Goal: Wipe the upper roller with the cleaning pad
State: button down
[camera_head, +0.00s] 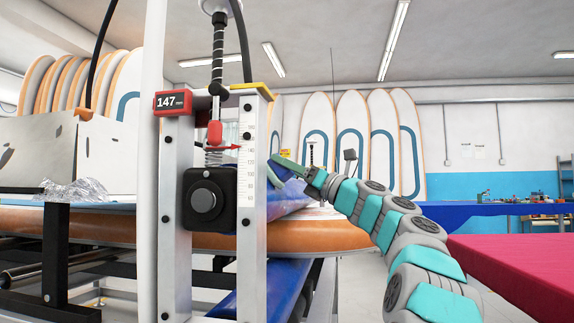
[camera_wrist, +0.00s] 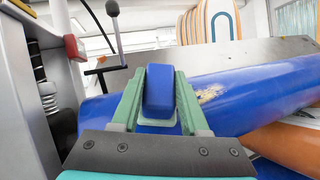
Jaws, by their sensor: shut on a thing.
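The upper roller is a blue cylinder, in the wrist view (camera_wrist: 262,92) running from the left frame toward the right, with a beige smudge (camera_wrist: 210,94) right of my gripper. In the head view a short stretch of the roller (camera_head: 288,200) shows behind the measuring post. The cleaning pad (camera_wrist: 158,88), a blue block with a pale base, sits between the green fingers of my gripper (camera_wrist: 158,78), which is shut on it. The pad is in front of the roller; I cannot tell if it touches. In the head view my gripper (camera_head: 290,163) reaches behind the post, its tips partly hidden.
The upright post with a scale (camera_head: 250,150) and a red 147 display (camera_head: 173,102) stands close left of my gripper. An orange-edged board (camera_head: 100,225) lies in the machine under the roller. A red-topped table (camera_head: 520,265) is at right. Several boards lean at the back wall.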

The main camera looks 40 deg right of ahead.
jog(key=shift+w+d+r+p, duration=0.2)
jog(key=shift+w+d+p, duration=0.1)
jog(key=shift+p, duration=0.4)
jog(key=d+p, duration=0.1)
jog(key=w+d+p, duration=0.1)
jog(key=p, duration=0.1)
jog(key=shift+w+f, duration=0.2)
jog(key=shift+w, duration=0.1)
jog(key=w+d+p, duration=0.6)
jog(key=d, duration=0.1)
jog(key=shift+d, duration=0.15)
dwell(0.6)
